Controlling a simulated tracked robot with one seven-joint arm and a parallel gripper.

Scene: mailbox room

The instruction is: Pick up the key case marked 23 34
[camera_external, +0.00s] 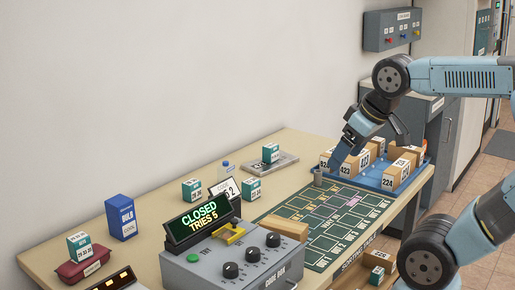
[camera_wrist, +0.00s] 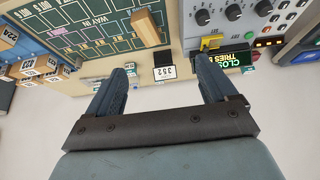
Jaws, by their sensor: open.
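My gripper (camera_external: 368,146) is above the blue parcel tray, away from these cases. In the wrist view my gripper (camera_wrist: 163,66) is open and empty, its two fingers wide apart.
The blue tray (camera_external: 347,178) holds several numbered boxes. A grey code box (camera_external: 240,265) carries a display reading CLOSED TRIES 5 (camera_external: 198,220). A green grid board (camera_external: 318,220) lies in front. A blue box (camera_external: 121,217) stands at left.

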